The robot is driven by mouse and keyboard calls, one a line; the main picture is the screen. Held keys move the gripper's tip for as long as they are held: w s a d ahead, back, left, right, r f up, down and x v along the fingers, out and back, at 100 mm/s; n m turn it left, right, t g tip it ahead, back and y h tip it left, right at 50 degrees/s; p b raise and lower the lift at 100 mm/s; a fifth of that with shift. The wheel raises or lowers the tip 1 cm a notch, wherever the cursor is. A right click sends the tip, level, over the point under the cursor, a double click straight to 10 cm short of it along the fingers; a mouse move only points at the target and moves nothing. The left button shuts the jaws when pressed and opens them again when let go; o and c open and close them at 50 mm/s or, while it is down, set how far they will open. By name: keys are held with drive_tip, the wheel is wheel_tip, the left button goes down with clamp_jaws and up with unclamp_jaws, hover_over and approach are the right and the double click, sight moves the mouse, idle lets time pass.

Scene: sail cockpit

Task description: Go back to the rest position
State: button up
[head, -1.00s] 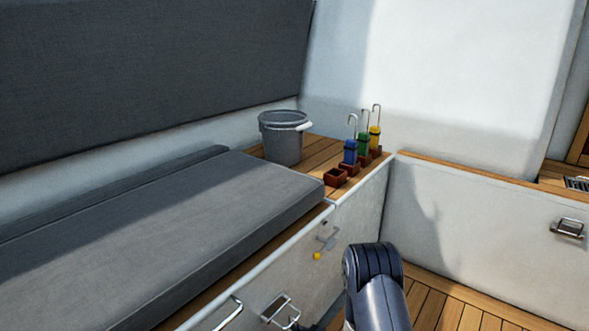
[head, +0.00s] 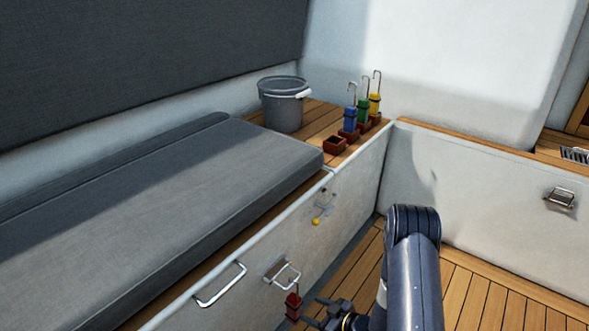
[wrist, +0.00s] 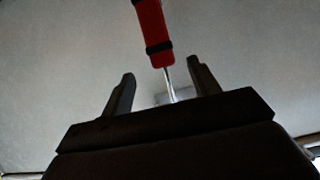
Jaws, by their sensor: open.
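A red-handled tool (head: 293,304) with black bands appears to hang by its thin metal hook from a wire pull handle (head: 291,276) on the pale locker front. My gripper (head: 307,311) is just right of the red tool, low in the head view, and is open. In the wrist view, my gripper's two dark fingers (wrist: 160,72) stand apart with nothing clamped between them. The red handle (wrist: 154,35) and its metal rod (wrist: 169,82) show beyond them. Whether the fingers touch the tool cannot be told. No rest position is marked in view.
On the wooden ledge stand a grey bucket (head: 283,106), blue (head: 350,119), green (head: 363,110) and yellow (head: 374,104) hooked tools in holders, and an empty holder (head: 335,146). A grey cushion (head: 170,190) lies left. The slatted floor (head: 470,290) is open at right.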

sight(296, 297)
drive_tip(key=b+x, duration=0.1)
drive_tip(key=x, duration=0.2)
drive_tip(key=b+x, duration=0.1)
drive_tip(key=x, duration=0.3)
drive_tip(key=b+x, duration=0.1)
drive_tip(key=x, duration=0.2)
drive_tip(key=shift+a+f+b, duration=0.2)
drive_tip(key=shift+f+b, duration=0.2)
wheel_tip(296, 297, up, 4)
drive_tip(key=s+d, duration=0.8)
drive_tip(key=d, duration=0.3)
drive_tip(key=shift+m+t+h, duration=0.5)
drive_tip(key=shift+m+h, duration=0.2)
drive_tip(key=shift+w+d+r+p, duration=0.15)
drive_tip(key=shift+w+r+p, duration=0.25)
drive_tip(key=shift+r, duration=0.45)
drive_tip(key=shift+w+d+r+p, duration=0.15)
drive_tip(key=shift+w+r+p, duration=0.1)
drive_tip(key=shift+r+p, duration=0.4)
drive_tip(key=shift+w+d+r+p, duration=0.1)
drive_tip(key=shift+w+r+p, duration=0.25)
drive_tip(key=shift+r, duration=0.65)
